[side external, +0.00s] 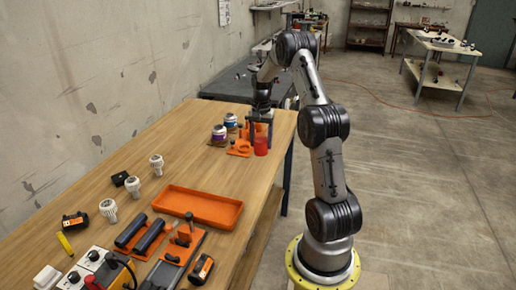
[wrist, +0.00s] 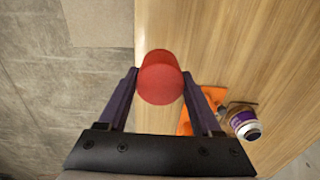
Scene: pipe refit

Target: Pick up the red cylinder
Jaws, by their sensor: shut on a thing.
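The red cylinder (wrist: 160,78) sits between the two fingertips of my gripper (wrist: 158,84) in the wrist view, with the fingers touching its sides. My gripper is shut on it. In the side view the red cylinder (side external: 261,146) is at the table's far right edge, below my gripper (side external: 262,128). Whether it rests on the table or hangs just above it, I cannot tell.
The table edge is close on the right.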

